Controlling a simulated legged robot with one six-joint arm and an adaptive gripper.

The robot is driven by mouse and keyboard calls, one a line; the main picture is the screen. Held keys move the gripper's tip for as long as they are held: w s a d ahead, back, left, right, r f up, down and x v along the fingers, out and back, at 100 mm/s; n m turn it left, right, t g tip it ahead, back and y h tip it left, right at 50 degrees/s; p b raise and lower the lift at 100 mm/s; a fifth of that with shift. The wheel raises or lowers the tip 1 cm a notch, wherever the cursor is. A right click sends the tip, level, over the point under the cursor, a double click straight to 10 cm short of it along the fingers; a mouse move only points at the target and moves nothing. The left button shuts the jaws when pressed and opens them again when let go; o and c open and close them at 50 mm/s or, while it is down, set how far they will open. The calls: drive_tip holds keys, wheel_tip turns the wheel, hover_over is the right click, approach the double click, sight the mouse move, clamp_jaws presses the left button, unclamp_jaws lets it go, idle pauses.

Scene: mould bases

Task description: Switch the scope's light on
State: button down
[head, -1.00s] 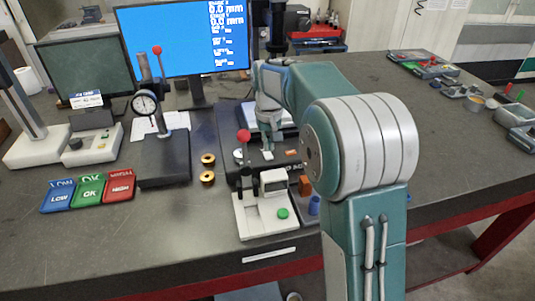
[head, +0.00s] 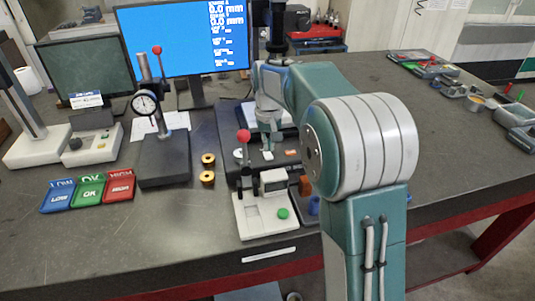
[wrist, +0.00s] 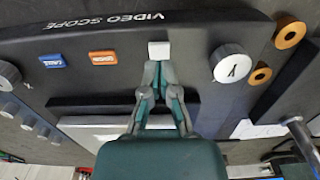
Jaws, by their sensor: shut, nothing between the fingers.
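The video scope's dark base (wrist: 100,28), with its "VIDEO SCOPE" lettering, fills the upper wrist view. A small white square piece (wrist: 158,50), perhaps the light switch, sits on it. My gripper (wrist: 158,66) is shut and empty, its fingertips right at that piece; I cannot tell whether they touch. A blue button (wrist: 52,61) and an orange button (wrist: 103,57) lie to its left, a Y knob (wrist: 231,64) to its right. In the head view, my gripper (head: 268,143) points down over the scope base, just above the white piece (head: 267,155).
A white gauge stand (head: 265,222) with a red ball lever and green button stands in front of the scope. A dial gauge stand (head: 164,160) and blue, green and red bins (head: 88,192) are to the left. Two brass rings (head: 208,168) lie between.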

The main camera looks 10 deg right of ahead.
sight(268, 156)
drive_tip(key=shift+f, duration=1.25)
idle(0.7)
drive_tip(key=shift+r, duration=3.5)
drive_tip(key=shift+s+r, duration=0.1)
drive_tip(key=s+r+t, duration=0.1)
drive_tip(key=s+r, duration=0.2)
drive_tip(key=s, duration=0.5)
drive_tip(key=s+r+t, duration=0.2)
drive_tip(key=s+r, duration=0.1)
drive_tip(key=s, duration=0.4)
drive_tip(key=s+f+t, duration=0.1)
drive_tip(key=s+f, duration=0.1)
drive_tip(key=s, duration=0.5)
drive_tip(key=s+f+t, duration=0.1)
drive_tip(key=s+f, duration=0.2)
drive_tip(key=s, duration=0.5)
drive_tip(key=shift+f+t, duration=0.25)
drive_tip(key=shift+t, duration=0.05)
